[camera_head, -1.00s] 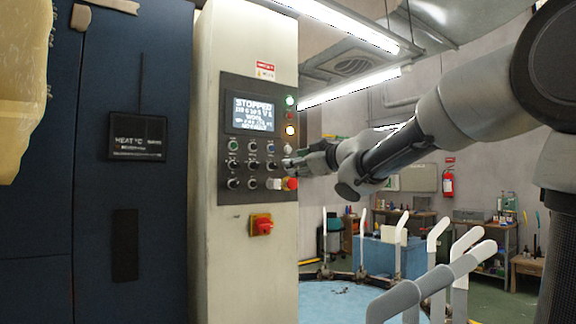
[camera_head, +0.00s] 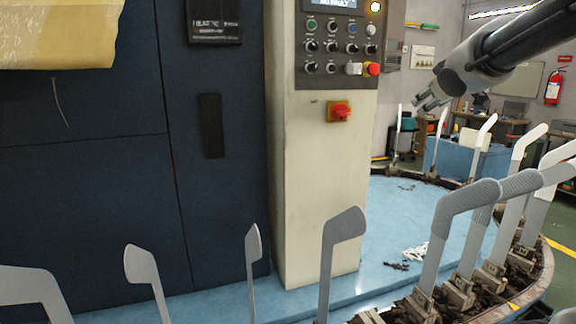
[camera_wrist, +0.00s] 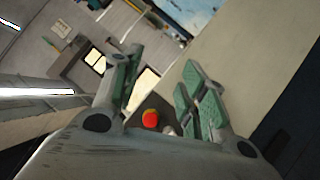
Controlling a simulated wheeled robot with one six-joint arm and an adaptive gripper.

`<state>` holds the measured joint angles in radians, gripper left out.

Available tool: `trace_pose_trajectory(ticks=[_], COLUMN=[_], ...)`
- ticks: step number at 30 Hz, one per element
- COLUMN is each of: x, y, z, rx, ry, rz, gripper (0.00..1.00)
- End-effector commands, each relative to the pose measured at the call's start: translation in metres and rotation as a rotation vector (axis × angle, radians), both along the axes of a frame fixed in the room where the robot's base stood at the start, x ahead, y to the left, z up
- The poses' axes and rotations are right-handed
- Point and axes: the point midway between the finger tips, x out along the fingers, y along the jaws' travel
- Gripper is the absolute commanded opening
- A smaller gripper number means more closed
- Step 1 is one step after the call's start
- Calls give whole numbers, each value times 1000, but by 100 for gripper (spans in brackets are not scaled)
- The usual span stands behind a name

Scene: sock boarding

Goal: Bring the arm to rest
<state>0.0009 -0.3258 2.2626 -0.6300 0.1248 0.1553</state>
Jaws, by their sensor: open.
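My gripper (camera_head: 428,100) hangs in the air at the upper right of the head view, right of the control panel (camera_head: 335,45) and apart from it. In the wrist view its two green-padded fingers (camera_wrist: 160,90) stand apart with nothing between them that is held. The red and yellow stop button (camera_wrist: 150,118) shows beyond the fingers in the wrist view. It also shows at the panel's lower right in the head view (camera_head: 373,69).
A round blue table (camera_head: 400,225) carries several upright grey and white sock forms (camera_head: 340,235) around its rim, below my arm. The cream cabinet (camera_head: 320,200) has a red switch (camera_head: 340,111). A dark blue machine (camera_head: 75,190) stands left. A fire extinguisher (camera_head: 553,88) hangs at the far right.

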Motion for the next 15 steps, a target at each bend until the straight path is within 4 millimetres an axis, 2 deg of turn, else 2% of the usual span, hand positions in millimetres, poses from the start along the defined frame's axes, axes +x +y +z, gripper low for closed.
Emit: trace_pose_trajectory(ticks=[1, 4, 6, 9, 12, 13, 15], x=[-26, -88, -137, -205, -261, -275, -290], y=[-14, -32, -34, -24, -7, -2, 6], z=[-26, -80, -114, -152, -177, -183, -187], rx=[21, 81, 134, 220, 309, 335, 377], ry=[91, 298, 439, 614, 737, 757, 751], rz=[-69, -191, -252, -302, -320, -322, -316], gripper=[42, 42, 42, 42, 42, 42, 42])
